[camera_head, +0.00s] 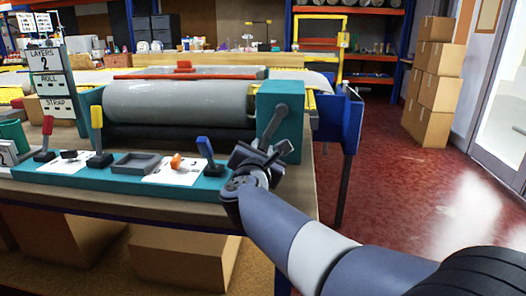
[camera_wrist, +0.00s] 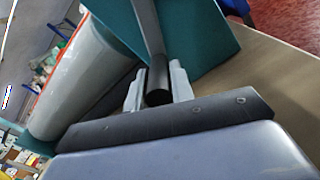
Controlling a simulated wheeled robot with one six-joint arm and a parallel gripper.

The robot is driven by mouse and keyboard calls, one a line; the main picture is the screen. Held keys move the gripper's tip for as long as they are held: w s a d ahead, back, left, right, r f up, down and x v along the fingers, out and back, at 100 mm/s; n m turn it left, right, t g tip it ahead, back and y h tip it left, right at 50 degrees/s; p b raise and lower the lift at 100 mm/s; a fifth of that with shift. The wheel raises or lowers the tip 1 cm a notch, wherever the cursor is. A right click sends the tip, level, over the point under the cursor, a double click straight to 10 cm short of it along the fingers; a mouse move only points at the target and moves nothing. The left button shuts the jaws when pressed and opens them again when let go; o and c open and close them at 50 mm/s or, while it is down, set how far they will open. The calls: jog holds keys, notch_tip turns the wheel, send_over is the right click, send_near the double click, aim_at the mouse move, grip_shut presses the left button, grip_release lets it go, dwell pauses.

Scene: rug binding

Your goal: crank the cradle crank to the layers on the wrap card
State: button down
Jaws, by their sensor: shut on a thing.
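The cradle crank shows as a dark arm (camera_head: 272,124) on the teal housing (camera_head: 294,98) at the right end of the grey roll (camera_head: 180,101). In the wrist view the crank's black handle (camera_wrist: 158,82) sits between the pale fingers of my gripper (camera_wrist: 158,88). My gripper (camera_head: 258,158) is shut on that handle, low in front of the housing. The crank arm (camera_wrist: 148,30) runs up from the handle across the teal face. The wrap card (camera_head: 48,62) stands at the left and reads LAYERS 2, with ROLL and STRAP below.
A teal panel (camera_head: 120,184) along the front edge carries a red lever (camera_head: 47,135), a yellow lever (camera_head: 97,128), a blue lever (camera_head: 206,152), a grey tray (camera_head: 136,164) and an orange knob (camera_head: 176,161). Stacked boxes (camera_head: 436,75) stand far right. The red floor (camera_head: 420,190) is open.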

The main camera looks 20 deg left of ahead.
jog(key=shift+r, duration=0.25)
jog(key=c, duration=1.2)
grip_release()
jog(key=shift+f, duration=0.1)
jog(key=shift+c, duration=0.2)
jog(key=p+v, duration=0.1)
jog(key=v, duration=1)
jog(key=shift+w, duration=0.1)
